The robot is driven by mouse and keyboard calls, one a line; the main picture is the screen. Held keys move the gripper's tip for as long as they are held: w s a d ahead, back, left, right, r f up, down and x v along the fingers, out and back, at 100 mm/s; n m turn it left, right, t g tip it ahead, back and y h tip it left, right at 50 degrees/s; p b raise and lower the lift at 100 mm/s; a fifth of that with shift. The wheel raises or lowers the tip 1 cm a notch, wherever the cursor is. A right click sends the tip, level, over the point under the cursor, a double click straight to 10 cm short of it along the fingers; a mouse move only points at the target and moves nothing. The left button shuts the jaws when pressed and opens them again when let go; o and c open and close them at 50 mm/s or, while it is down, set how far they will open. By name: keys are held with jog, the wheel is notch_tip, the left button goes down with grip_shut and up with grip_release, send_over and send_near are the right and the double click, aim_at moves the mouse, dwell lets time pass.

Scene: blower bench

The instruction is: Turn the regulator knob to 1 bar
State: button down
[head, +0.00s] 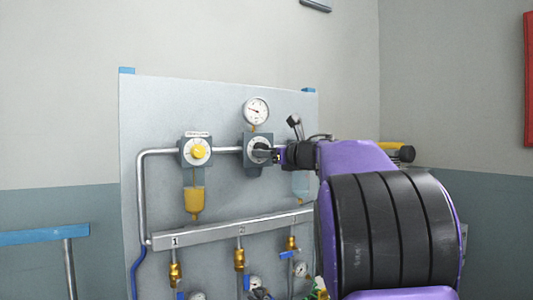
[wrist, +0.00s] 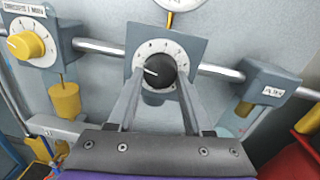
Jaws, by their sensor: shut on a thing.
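The regulator (wrist: 185,50) is a grey block on the pipe with a white numbered dial face and a black knob (wrist: 161,70) with a white pointer line. In the wrist view the line points to the upper left. My gripper (wrist: 158,92) is shut on the black knob, one finger on each side. In the head view my gripper (head: 275,155) reaches the knob from the right and partly hides it.
A yellow knob (head: 199,152) on another unit, with an amber bowl (head: 194,201) below, is to the left. A horizontal pipe (wrist: 100,46) runs through the units. A manifold bar (head: 215,233) with brass valves lies below. A grey block (wrist: 268,80) is to the right.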

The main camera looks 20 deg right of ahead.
jog(key=shift+r+n, duration=0.1)
jog(key=shift+n, duration=0.2)
jog(key=shift+c, duration=1.6)
grip_release()
